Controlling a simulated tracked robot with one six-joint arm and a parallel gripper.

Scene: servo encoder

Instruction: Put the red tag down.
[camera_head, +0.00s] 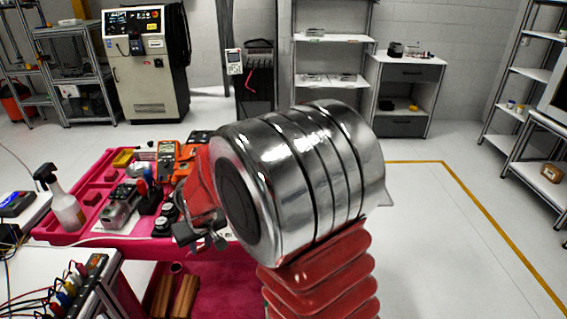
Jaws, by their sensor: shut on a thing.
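My gripper (202,240) shows only in part at the lower left of my large silver arm joint, over the near edge of the pink-red cart. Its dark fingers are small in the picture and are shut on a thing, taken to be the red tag. I cannot make out the tag's outline. Red parts of my arm and the red cart behind blend with it, and my arm hides much of that area.
The pink-red cart (82,238) holds a spray bottle (64,203), orange meters (167,160) and several tools, crowded near my gripper. A cable rack (88,290) stands at the lower left. Open floor (450,260) lies to the right, with shelves (522,75) beyond.

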